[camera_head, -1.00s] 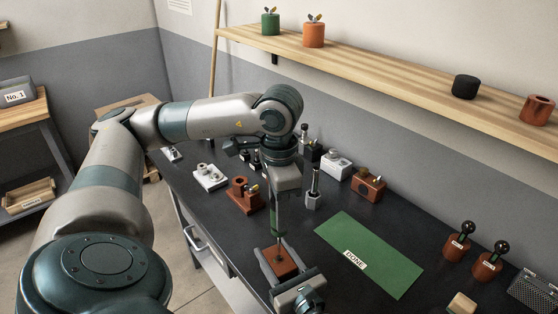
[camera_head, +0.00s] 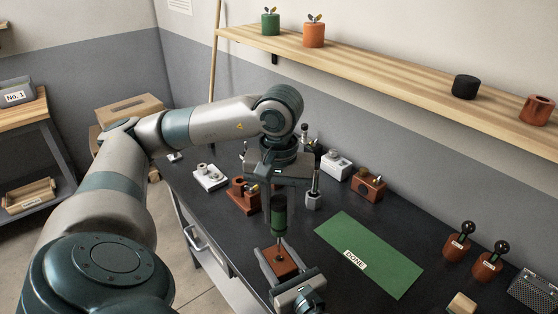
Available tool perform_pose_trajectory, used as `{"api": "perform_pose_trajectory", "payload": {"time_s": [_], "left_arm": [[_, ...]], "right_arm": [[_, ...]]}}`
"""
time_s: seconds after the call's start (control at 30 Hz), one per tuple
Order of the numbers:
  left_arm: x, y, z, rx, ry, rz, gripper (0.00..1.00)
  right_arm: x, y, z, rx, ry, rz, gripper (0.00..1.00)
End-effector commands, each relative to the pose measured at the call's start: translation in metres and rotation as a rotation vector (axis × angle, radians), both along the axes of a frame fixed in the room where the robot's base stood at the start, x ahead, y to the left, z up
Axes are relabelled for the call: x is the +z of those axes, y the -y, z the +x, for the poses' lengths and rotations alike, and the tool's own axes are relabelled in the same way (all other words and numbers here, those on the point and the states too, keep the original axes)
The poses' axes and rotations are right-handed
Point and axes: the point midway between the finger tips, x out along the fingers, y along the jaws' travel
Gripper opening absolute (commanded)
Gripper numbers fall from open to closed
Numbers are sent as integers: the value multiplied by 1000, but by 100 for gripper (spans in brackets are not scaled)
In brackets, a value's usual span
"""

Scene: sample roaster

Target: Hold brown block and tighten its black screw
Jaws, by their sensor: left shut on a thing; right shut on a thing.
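The brown block (camera_head: 281,263) sits low in the middle of the view, at the front edge of the dark table. My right gripper (camera_head: 280,262) comes in from the bottom and is shut on it, with a finger along each side. My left gripper (camera_head: 278,190) is above the block, shut on a screwdriver with a green handle (camera_head: 278,216). The screwdriver stands about upright and its shaft points down at the block's top. The black screw cannot be made out clearly; whether the tip sits in it I cannot tell.
Another brown block (camera_head: 243,196), a white block (camera_head: 209,177) and an upright tool in a grey holder (camera_head: 313,196) stand close around my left gripper. A green DONE mat (camera_head: 370,254) lies clear to the right. Two brown pots with black knobs (camera_head: 458,242) stand further right.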

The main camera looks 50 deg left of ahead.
Motion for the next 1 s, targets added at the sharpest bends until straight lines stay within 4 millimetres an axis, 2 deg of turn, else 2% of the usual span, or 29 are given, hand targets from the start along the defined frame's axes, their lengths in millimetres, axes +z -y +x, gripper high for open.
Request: {"api": "perform_pose_trajectory", "payload": {"time_s": [1.0], "left_arm": [[0,0,1,1543,0,1,0]], "right_arm": [[0,0,0,0,0,0,16]]}}
